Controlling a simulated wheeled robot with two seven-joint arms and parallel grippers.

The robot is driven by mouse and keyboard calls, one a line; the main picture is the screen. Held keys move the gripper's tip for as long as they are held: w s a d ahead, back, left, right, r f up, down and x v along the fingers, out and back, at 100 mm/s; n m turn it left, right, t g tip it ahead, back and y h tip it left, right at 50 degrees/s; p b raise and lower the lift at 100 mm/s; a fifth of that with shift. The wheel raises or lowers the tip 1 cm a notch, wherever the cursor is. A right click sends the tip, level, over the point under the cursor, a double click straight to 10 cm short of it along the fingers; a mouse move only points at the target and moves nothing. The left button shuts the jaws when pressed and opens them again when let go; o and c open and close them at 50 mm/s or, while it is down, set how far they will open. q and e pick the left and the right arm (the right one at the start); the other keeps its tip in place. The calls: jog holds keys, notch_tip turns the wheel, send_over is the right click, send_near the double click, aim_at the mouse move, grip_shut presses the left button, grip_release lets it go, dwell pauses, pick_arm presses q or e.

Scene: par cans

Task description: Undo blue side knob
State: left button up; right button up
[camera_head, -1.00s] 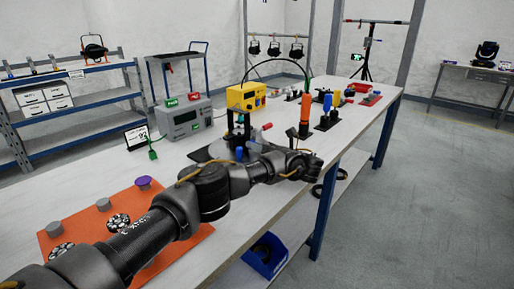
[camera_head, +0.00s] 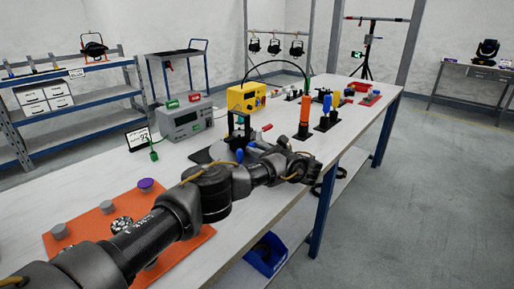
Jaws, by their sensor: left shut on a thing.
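The blue side knob (camera_head: 239,155) shows at the near side of a dark par can fixture (camera_head: 238,128), which stands on a dark base on the long table. My left arm comes in from the lower left and bends back at the wrist. My left gripper (camera_head: 251,151) is at the fixture, shut on the blue knob. Its fingertips are small and partly hidden by my own arm, so the exact contact is hard to see. A red-tipped part (camera_head: 267,127) shows just behind the gripper. My right gripper is out of view.
A grey box (camera_head: 186,120) and a yellow box (camera_head: 246,97) with a cable stand behind the fixture. An orange cylinder (camera_head: 304,117) stands to its right. An orange mat (camera_head: 92,232) with several knobs lies under my arm. A blue bin (camera_head: 266,254) sits below the table edge.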

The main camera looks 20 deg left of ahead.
pick_arm(q)
jog(key=shift+n, duration=0.6)
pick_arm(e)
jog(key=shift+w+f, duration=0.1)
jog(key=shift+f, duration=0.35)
pick_arm(q)
jog(key=o, duration=0.7)
